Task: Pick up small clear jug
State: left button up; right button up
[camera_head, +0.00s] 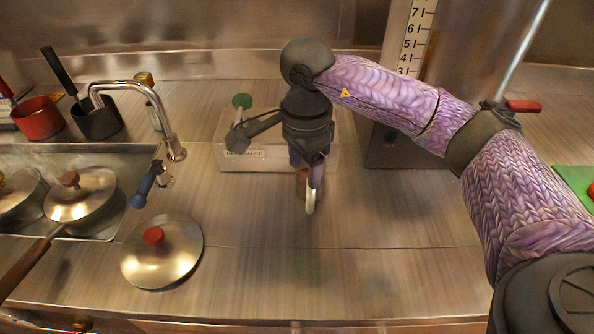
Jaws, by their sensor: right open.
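My right gripper (310,187) hangs over the middle of the steel counter (370,250), in front of a pale box with a label. Its fingers point down and are seen nearly edge-on, so the gap between them is hard to see. I cannot make out a small clear jug for certain. A small brownish shape shows right behind the fingers, but the gripper covers most of it and I cannot tell what it is. My left gripper is not in view.
The labelled box (255,158) stands behind the gripper. At left are a sink with a lidded pan (85,200), a faucet (165,125), a loose steel lid (160,262), and a red pot (38,118) beside a dark pot (97,118). The front middle counter is clear.

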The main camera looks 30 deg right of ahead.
aim_at(308, 195)
jog(key=f, duration=0.2)
jog(key=f+b, duration=0.1)
jog(key=f, duration=0.2)
jog(key=s+f, duration=0.1)
jog(key=f, duration=0.2)
jog(key=shift+d+f+b, duration=0.2)
jog(key=shift+f+b, duration=0.05)
jog(key=shift+b, duration=0.05)
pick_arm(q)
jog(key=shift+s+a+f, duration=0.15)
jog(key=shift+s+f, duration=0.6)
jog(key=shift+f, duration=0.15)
pick_arm(e)
grip_shut()
